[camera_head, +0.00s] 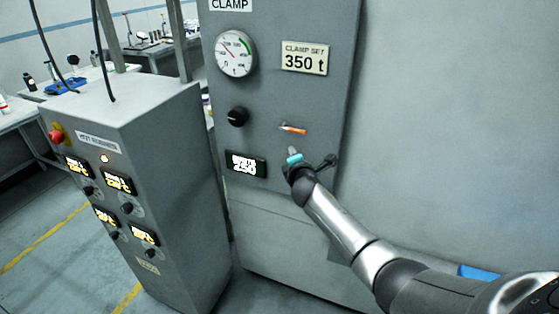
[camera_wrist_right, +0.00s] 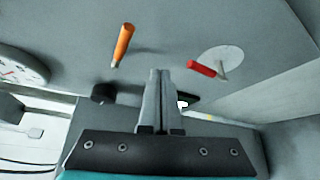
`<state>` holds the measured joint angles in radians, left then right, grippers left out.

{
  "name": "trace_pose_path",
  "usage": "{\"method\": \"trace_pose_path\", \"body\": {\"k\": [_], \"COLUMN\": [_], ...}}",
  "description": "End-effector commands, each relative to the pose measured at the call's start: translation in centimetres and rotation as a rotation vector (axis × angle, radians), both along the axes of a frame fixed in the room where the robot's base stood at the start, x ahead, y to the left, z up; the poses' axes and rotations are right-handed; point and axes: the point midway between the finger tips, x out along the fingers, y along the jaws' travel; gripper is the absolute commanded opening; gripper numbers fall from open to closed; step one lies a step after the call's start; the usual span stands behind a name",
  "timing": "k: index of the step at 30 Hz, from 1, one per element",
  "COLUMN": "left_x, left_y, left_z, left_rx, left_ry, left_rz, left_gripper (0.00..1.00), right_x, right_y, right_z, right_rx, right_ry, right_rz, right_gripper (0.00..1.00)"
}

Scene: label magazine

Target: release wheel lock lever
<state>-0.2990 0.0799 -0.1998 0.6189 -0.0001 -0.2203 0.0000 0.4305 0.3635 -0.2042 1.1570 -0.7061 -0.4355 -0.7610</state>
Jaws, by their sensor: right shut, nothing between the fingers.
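An orange lever (camera_head: 293,128) sticks out from the grey clamp cabinet, right of its black knob; the right wrist view shows it as an orange handle (camera_wrist_right: 122,45) with a pale metal end. A red-handled lever (camera_wrist_right: 202,68) lies by a pale round plate (camera_wrist_right: 222,54) in the right wrist view; I cannot make it out in the head view. No wheel is visible, and I cannot tell which lever is the wheel lock. My right gripper (camera_head: 292,151) is shut and empty, just below the orange lever; its fingers (camera_wrist_right: 160,73) touch neither lever in the right wrist view. My left gripper is out of view.
The clamp cabinet (camera_head: 275,85) carries a round gauge (camera_head: 235,53), a black knob (camera_head: 237,116) and a lit display (camera_head: 245,164). A grey control box (camera_head: 150,120) with a red button stands to the left. Benches are behind it.

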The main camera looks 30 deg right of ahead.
Motion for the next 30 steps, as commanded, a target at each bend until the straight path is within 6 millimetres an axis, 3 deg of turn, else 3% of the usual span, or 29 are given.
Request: {"method": "trace_pose_path", "body": {"k": [3, 16, 30], "left_x": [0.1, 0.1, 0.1], "left_y": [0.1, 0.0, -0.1], "left_z": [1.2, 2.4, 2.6], "left_rx": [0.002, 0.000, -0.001], "left_ry": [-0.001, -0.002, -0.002], "left_rz": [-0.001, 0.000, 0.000], "left_gripper": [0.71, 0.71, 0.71], "right_x": [-1.0, -4.1, -5.0], "right_y": [1.2, 5.0, 6.0], "right_z": [1.5, 4.0, 4.7], "right_rx": [0.001, 0.003, 0.002], "right_ry": [-0.002, 0.000, 0.002], "right_rz": [0.002, 0.002, 0.001], "right_gripper": [0.00, 0.00, 0.00]}}
